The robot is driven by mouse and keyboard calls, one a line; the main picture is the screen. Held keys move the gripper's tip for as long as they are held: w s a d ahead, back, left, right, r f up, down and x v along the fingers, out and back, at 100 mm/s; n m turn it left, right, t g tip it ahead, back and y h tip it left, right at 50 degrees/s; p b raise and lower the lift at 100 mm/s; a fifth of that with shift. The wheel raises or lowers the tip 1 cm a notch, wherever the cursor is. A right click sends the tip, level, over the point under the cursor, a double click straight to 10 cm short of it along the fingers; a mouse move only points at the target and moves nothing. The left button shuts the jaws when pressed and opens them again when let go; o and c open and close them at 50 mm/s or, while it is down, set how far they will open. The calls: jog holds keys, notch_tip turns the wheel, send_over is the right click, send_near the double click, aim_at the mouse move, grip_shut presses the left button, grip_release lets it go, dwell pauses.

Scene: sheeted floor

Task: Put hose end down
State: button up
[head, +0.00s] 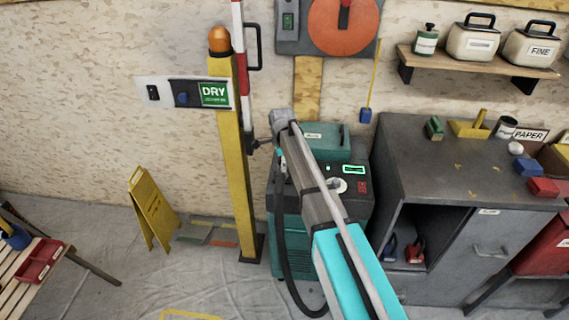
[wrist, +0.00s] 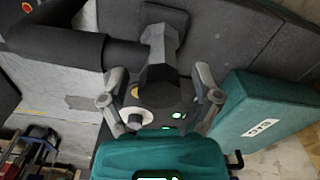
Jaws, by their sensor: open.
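In the wrist view a dark grey, faceted hose end (wrist: 160,78) lies between the two spread fingers of my gripper (wrist: 162,102). A thick black hose (wrist: 50,42) runs off from it to the upper left. I cannot tell whether the hose end touches a finger or what it rests on. A teal and dark grey machine (wrist: 160,158) with a white dial and green lights is below. In the head view my gripper (head: 262,140) is at the machine's (head: 362,198) back left, and the black hose (head: 280,225) hangs down along its front. The hose end is not clear there.
A yellow post (head: 238,170) with a DRY sign (head: 214,94) stands close left of my gripper. A grey cabinet (head: 440,150) stands right of the machine, under a shelf (head: 480,62) of containers. A yellow floor sign (head: 152,210) stands left.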

jog(key=shift+r+p, duration=4.55)
jog(key=shift+r, duration=0.3)
jog(key=shift+s+d, duration=0.1)
jog(key=shift+s+d, duration=0.2)
jog(key=shift+d, duration=0.1)
jog(key=s+d+n, duration=1.5)
jog(key=s+d, duration=0.8)
jog(key=s, duration=0.2)
jog(key=shift+s, duration=0.15)
